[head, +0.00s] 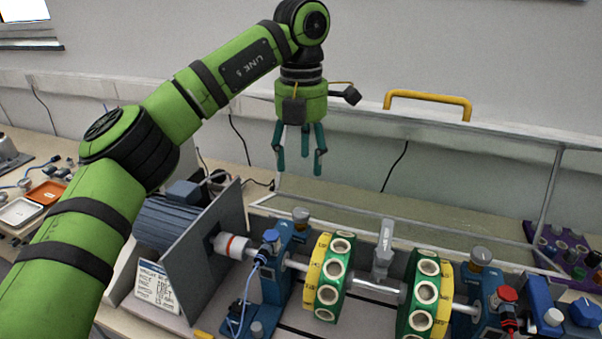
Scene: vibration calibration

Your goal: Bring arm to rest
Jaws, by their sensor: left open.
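My left arm (150,140) is green with black bands and comes in from the left. It bends at the top, so its gripper hangs straight down. My left gripper (299,165) has several teal fingers spread open with nothing between them. It hangs in free air above the bench, over the area behind the vibration rig. The rig has a motor (176,222) behind a grey plate, a shaft (376,288) and two green and yellow discs, one left (332,277) and one right (422,295). My right gripper does not show.
A clear guard with a yellow handle (428,97) stands behind the rig. Blue bearing blocks (277,278) carry sensors and cables. An orange tray (46,193) and a white tray (20,212) lie at the left. A purple rack (565,254) stands at the right.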

